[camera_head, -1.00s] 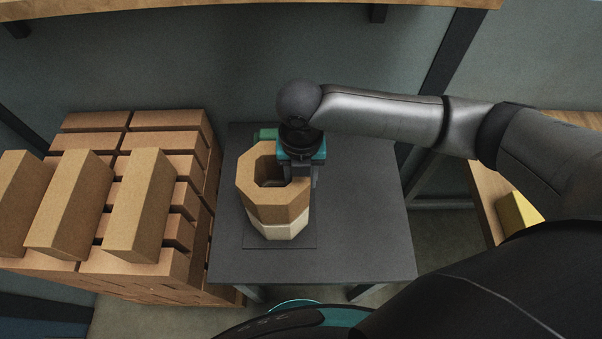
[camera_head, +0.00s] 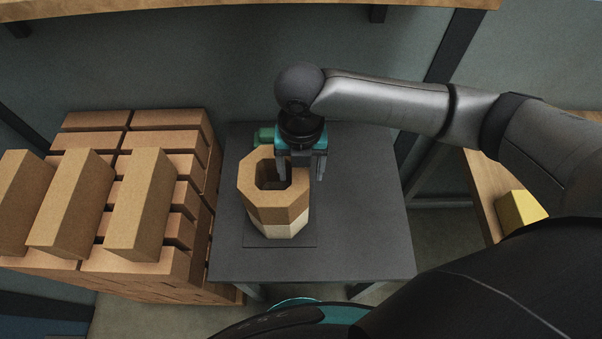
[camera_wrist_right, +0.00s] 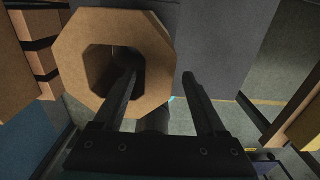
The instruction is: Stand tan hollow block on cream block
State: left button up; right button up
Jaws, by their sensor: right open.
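The tan hollow block (camera_head: 270,207), an eight-sided ring with an open centre, stands on the cream block (camera_head: 287,230). The cream block shows only as a pale band below it, on the grey table. My right gripper (camera_head: 301,174) is open at the block's far right wall. In the right wrist view, one finger of the gripper (camera_wrist_right: 163,82) lies over the opening of the tan hollow block (camera_wrist_right: 74,43) and the other is outside its wall. Whether the fingers touch the wall cannot be told. My left gripper is not in view.
The dark grey table (camera_head: 365,225) is clear to the right of the blocks. A pallet stack of tan bricks (camera_head: 140,205) stands close on the left. A yellow block (camera_head: 520,210) lies on a wooden bench at the right. A green object (camera_head: 264,136) sits behind the blocks.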

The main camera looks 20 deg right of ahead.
notch_tip(320, 180, up, 10)
jog(key=p, duration=0.1)
dwell(0.6)
